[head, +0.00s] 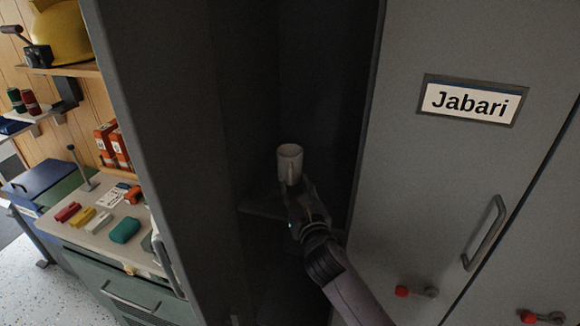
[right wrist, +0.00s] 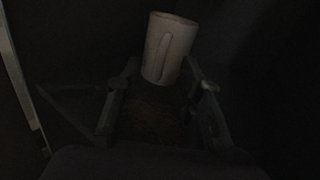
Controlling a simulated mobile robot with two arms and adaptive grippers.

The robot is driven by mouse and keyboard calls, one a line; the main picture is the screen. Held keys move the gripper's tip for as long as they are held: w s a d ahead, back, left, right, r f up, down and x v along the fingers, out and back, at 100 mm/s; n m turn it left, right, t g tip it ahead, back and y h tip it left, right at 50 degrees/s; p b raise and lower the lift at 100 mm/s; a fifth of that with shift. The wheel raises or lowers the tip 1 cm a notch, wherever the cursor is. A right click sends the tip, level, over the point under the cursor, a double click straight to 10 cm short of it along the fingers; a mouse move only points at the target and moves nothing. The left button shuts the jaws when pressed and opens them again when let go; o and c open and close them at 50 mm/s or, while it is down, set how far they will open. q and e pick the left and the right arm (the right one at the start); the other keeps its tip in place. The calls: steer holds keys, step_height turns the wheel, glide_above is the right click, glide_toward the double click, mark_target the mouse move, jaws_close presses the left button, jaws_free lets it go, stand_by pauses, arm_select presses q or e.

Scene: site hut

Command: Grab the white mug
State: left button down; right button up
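The white mug (head: 290,160) is inside the dark open locker, above and just beyond my right gripper (head: 301,190) in the head view. In the right wrist view the mug (right wrist: 169,46) shows at the far end of the gripper (right wrist: 162,72), its handle facing the camera. The two fingers are spread apart, one toward each side of the mug's lower part. The right finger overlaps the mug's edge; contact is too dark to tell. My left gripper is not in view.
The locker's grey side panel (head: 150,90) stands left of my arm. A grey door labelled Jabari (head: 440,180) is on the right. A dim shelf (head: 262,207) shows below the mug. A bench (head: 95,228) with small coloured items is farther left.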

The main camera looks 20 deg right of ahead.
mark_target(292, 180)
steer(key=w+p, duration=0.1)
steer(key=w, duration=0.3)
steer(key=shift+w, duration=0.2)
steer(key=shift+d, duration=0.1)
steer(key=shift+s, duration=0.1)
jaws_close()
stand_by(0.5)
